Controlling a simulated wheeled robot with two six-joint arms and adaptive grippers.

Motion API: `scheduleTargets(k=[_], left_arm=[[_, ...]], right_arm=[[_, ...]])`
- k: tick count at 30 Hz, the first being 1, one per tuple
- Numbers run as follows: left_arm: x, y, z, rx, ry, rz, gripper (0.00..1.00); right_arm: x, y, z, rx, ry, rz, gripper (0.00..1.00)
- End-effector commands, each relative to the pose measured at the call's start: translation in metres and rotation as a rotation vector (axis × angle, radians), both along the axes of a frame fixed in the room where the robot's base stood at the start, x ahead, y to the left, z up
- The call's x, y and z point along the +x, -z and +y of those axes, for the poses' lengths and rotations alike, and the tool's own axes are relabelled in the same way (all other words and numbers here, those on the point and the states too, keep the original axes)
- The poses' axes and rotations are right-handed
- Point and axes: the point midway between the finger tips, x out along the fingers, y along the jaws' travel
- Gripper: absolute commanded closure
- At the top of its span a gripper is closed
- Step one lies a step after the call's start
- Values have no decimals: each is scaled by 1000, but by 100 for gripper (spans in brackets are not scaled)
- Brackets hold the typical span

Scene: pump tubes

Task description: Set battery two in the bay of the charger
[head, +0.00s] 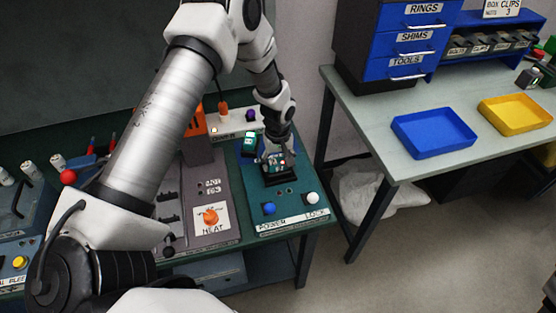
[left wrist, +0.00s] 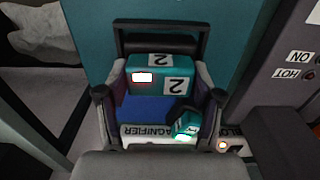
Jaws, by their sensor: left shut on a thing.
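Battery two (left wrist: 150,65), a teal block with white "2" labels and a lit red and white patch, is between the fingers of my left gripper (left wrist: 160,97) in the left wrist view. The gripper is shut on it. In the head view my left gripper (head: 275,160) points down over the charger's black bay (head: 279,179), on the teal POWER LOCK panel (head: 256,190). The black bay frame (left wrist: 160,28) also shows just beyond the battery in the left wrist view. I cannot tell whether the battery touches the bay floor. My right gripper is out of view.
Another teal battery (head: 249,143) stands behind my left gripper, with a lit green patch in the left wrist view (left wrist: 187,124). A blue button (head: 269,209) and a white button (head: 312,198) sit at the panel's front. The HEAT panel (head: 209,210) is beside it.

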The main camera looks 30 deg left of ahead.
Motion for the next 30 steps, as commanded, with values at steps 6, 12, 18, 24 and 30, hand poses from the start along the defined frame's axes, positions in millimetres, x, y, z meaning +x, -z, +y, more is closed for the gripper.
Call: scheduleTargets(k=[6,12,18,24,30], left_arm=[[0,0,0,-1,0,1,9],[0,0,0,-1,-1,1,9],[0,-14,0,-1,-1,-1,9],[1,-62,0,-1,-1,-6,9],[1,-106,0,0,-2,-4,9]], right_arm=[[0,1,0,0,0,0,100],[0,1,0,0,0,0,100],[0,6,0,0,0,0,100],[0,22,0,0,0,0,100],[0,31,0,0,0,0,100]])
